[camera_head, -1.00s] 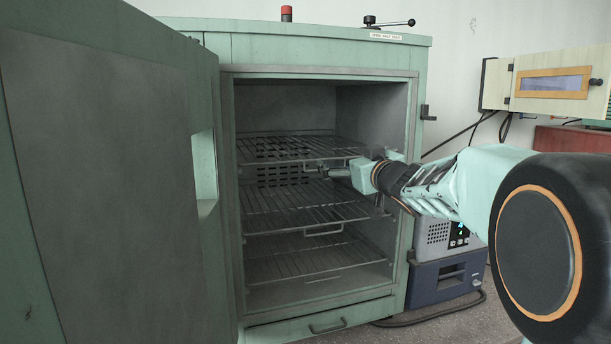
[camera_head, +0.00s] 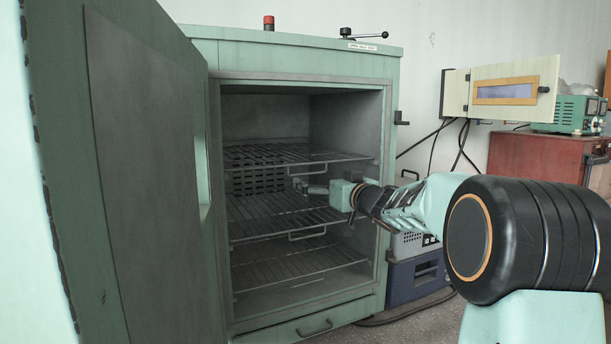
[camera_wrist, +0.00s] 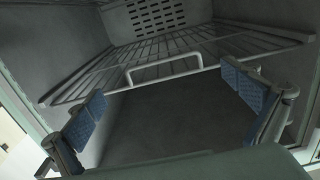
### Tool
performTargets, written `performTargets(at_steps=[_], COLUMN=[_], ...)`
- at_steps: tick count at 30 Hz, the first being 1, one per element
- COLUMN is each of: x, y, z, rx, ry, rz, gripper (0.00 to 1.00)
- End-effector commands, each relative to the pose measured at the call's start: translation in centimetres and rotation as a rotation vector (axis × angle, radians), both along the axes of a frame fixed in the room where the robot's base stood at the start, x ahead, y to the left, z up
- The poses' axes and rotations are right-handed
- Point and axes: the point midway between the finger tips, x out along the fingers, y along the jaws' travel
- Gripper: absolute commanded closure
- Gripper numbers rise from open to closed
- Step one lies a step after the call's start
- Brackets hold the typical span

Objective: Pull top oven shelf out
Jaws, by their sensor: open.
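The oven stands open with several wire shelves inside. The top oven shelf (camera_head: 262,156) lies level across the upper part of the chamber, and its looped front handle (camera_head: 307,168) hangs at its front edge. My gripper (camera_head: 299,184) is at the oven mouth, just below that handle and above the middle shelf (camera_head: 270,215). In the wrist view, my gripper (camera_wrist: 163,86) is open with blue-padded fingers spread wide. A wire shelf (camera_wrist: 105,80) with a pale handle (camera_wrist: 163,67) shows ahead between the fingers. I see no contact with the handle.
The oven door (camera_head: 145,165) stands open on the left. The oven's right side wall (camera_head: 350,125) is close to my arm. A lower shelf (camera_head: 290,270) and a bottom drawer handle (camera_head: 314,328) are below. A blue-grey unit (camera_head: 415,275) stands right of the oven.

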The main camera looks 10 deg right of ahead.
Motion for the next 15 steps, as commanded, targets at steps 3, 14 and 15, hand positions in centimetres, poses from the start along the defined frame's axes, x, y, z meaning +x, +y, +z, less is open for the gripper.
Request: performTargets(at_steps=[3, 14, 15], x=[2.2, 7.0, 7.3], y=[0.8, 2.4, 2.5], z=[0.0, 0.1, 0.0], rx=[0.002, 0.000, 0.001], ry=[0.001, 0.000, 0.001], rz=[0.003, 0.001, 0.001], gripper=[0.00, 0.00, 0.00])
